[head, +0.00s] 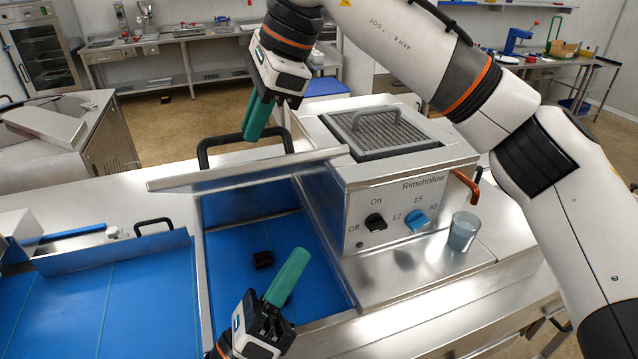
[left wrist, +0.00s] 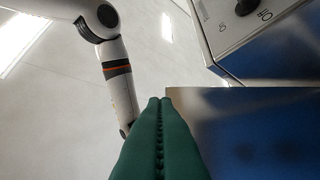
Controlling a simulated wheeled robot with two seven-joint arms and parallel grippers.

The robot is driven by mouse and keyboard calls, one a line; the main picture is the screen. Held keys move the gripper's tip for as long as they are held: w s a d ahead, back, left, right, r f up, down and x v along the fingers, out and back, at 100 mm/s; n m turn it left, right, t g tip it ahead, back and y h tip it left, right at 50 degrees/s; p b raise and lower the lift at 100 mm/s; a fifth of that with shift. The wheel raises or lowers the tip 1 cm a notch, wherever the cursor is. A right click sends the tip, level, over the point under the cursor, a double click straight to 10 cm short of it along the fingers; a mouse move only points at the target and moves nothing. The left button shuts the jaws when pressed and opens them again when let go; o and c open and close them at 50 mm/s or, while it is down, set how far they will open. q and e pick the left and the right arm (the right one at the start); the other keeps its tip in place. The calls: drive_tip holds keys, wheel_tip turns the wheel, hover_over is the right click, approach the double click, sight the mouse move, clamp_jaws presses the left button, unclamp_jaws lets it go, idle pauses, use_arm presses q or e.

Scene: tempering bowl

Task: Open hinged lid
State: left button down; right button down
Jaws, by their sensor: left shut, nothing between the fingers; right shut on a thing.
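The hinged lid (head: 240,171) is a flat metal plate with a black bar handle (head: 203,152). It stands raised and tilted over an open, blue-lined well (head: 228,236) in the counter, seen in the head view. My right gripper (head: 256,128) is shut on the handle from above; its fingertips hide part of the bar. My left gripper (head: 290,270) is shut and empty above the well, in front of the lid. Its green fingers also show in the left wrist view (left wrist: 160,120), beside a shiny plate with blue reflections (left wrist: 255,135), which looks like the lid's underside.
The steel unit (head: 410,207) with dials stands right of the well, with a grille (head: 385,132) on top and a translucent cup (head: 463,231) in front. A panel with a black handle (head: 154,222) is at left.

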drive_tip(key=shift+w+f, duration=0.2)
drive_tip(key=shift+f, duration=0.1)
use_arm(q)
drive_tip(key=w+d+r, duration=0.3)
drive_tip(key=w+r, duration=0.4)
drive_tip(key=shift+d+r, duration=0.35)
drive_tip(key=shift+d, duration=0.05)
drive_tip(key=shift+w+a+r, duration=0.1)
drive_tip(key=shift+w+r, duration=0.25)
drive_tip(key=shift+r, duration=0.25)
drive_tip(key=shift+w+a+r, duration=0.1)
drive_tip(key=shift+w+r, duration=0.2)
drive_tip(key=shift+r, duration=0.25)
